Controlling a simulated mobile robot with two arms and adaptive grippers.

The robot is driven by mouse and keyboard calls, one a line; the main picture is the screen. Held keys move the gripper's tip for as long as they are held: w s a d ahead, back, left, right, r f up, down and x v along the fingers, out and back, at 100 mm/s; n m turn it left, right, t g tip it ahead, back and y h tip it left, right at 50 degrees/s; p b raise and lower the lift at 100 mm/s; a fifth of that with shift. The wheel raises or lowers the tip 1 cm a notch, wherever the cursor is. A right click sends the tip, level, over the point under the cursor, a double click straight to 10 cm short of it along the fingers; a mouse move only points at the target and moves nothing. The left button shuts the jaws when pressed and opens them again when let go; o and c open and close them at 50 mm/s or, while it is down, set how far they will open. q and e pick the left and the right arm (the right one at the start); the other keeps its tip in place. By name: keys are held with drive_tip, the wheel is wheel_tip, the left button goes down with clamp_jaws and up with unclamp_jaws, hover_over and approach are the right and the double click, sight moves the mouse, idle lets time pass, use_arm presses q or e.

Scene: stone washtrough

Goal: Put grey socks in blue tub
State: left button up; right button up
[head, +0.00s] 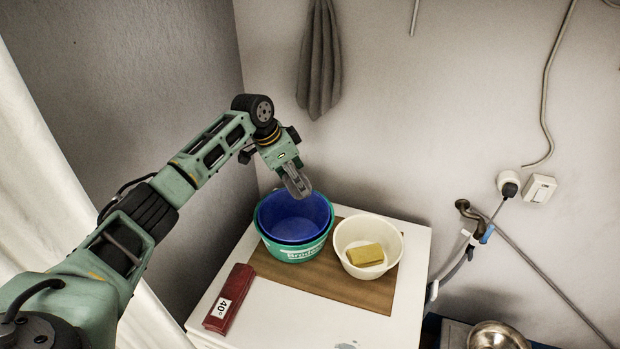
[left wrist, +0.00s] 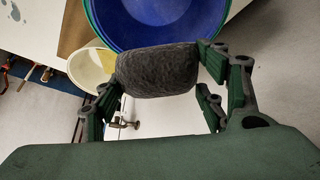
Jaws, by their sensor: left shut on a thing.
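My left gripper (head: 297,183) is above the blue tub (head: 289,212). It is shut on the grey socks (left wrist: 156,73), a dark grey rolled bundle between its fingers in the left wrist view. In the head view the socks show only as a small grey shape at the fingertips. The blue tub sits inside a green tub (head: 290,253) and also shows behind the socks in the left wrist view (left wrist: 165,22). The part of the tub's inside that I see is empty. My right gripper is not in view.
A cream bowl (head: 343,237) with a yellow block (head: 365,255) stands right of the tubs on a brown board (head: 345,289). A red box (head: 229,299) marked 40° lies at the front left. A grey cloth (head: 320,65) hangs on the wall behind.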

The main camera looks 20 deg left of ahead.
use_arm(q)
drive_tip(key=shift+a+r, duration=0.1)
drive_tip(key=shift+a, duration=0.25)
drive_tip(key=shift+s+a, duration=0.1)
drive_tip(key=shift+s+f+b, duration=0.1)
drive_tip(key=shift+f+b, duration=0.7)
drive_tip(key=shift+f, duration=0.15)
wheel_tip(320, 180, down, 9)
drive_tip(key=b, duration=0.8)
drive_tip(key=o, duration=1.2)
drive_tip(key=shift+o, duration=0.2)
